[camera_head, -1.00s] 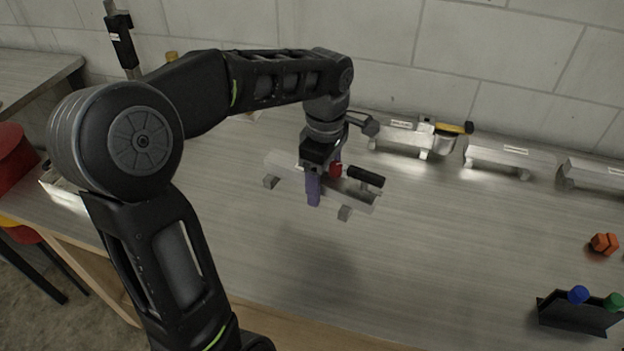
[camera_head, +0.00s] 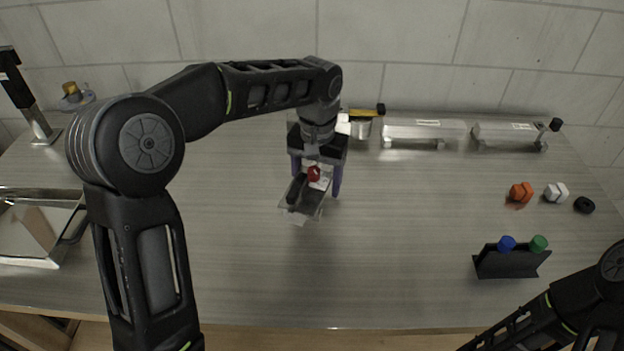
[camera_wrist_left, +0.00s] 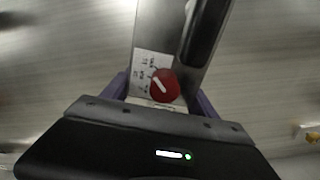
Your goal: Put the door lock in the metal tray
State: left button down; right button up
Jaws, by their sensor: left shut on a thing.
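The door lock (camera_head: 312,206) is a silver metal plate with a black handle and a red knob. My left gripper (camera_head: 317,184) is shut on it, with a purple finger on each side, near the middle of the bench. In the left wrist view the lock's plate (camera_wrist_left: 158,28) runs up between the fingers, and the red knob lies close to the gripper body. The metal tray (camera_head: 22,252) is at the left edge of the head view, partly cut off and well left of the lock. My right arm shows at lower right; its gripper is out of view.
Silver metal units (camera_head: 425,131) stand along the wall at back right. Orange (camera_head: 521,192), white (camera_head: 556,192) and black small parts lie at right. A black holder (camera_head: 510,263) with blue and green caps stands at front right. A device stands at back left.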

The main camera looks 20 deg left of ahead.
aim_at(32, 229)
jog(key=k+j+z, duration=0.1)
jog(key=j, duration=0.35)
jog(key=k+j, duration=0.2)
jog(key=j, duration=0.25)
jog(key=k+j+z, duration=0.15)
jog(key=j, duration=0.3)
jog(key=k+j+z, duration=0.1)
jog(key=j, duration=0.35)
jog(key=k+j+z, duration=0.1)
jog(key=k+j, duration=0.4)
jog(key=j, duration=0.3)
jog(key=k+j+z, duration=0.15)
jog(key=j, duration=0.25)
jog(key=k, duration=0.1)
